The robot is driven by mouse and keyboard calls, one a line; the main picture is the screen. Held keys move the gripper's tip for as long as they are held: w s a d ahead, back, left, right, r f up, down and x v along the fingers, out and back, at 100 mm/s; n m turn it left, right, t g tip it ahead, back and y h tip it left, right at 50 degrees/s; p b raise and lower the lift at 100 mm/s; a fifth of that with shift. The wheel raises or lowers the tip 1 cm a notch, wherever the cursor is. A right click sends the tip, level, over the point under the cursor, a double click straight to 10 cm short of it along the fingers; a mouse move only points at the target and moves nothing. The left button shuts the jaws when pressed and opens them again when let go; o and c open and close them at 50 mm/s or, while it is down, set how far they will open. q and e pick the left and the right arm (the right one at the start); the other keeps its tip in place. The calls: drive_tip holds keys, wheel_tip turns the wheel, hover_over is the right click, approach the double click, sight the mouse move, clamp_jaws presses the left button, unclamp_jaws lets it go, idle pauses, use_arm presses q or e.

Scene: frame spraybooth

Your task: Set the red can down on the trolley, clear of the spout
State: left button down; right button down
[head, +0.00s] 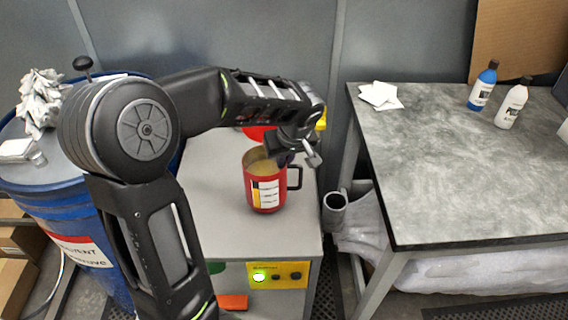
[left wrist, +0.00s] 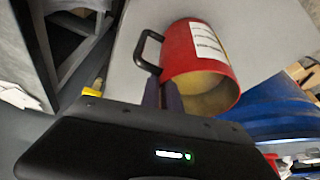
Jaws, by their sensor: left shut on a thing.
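The red can (head: 265,196) has a white and yellow label, a dark handle on its right side and tan contents. It is upright over the middle of the grey trolley top (head: 215,205); I cannot tell whether its base touches. My left gripper (head: 286,154) is shut on the can at its upper right rim, near the handle. In the left wrist view the fingers (left wrist: 165,94) meet the can (left wrist: 195,50) at its rim beside the handle. A red part (head: 258,133) shows behind, partly hidden by my arm. I cannot make out a spout. My right gripper is not in view.
A blue drum (head: 50,215) stands left of the trolley. A control panel (head: 278,275) with a lit green button is on the trolley's front. A grey tube (head: 336,201) is beside its right edge. The trolley top's front is clear.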

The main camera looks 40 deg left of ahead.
use_arm(q)
drive_tip(key=shift+f, duration=0.9)
drive_tip(key=shift+f, duration=0.2)
drive_tip(key=c, duration=1.6)
unclamp_jaws()
drive_tip(key=shift+r, duration=0.15)
drive_tip(key=v, duration=1.2)
drive_tip(key=shift+b, duration=0.45)
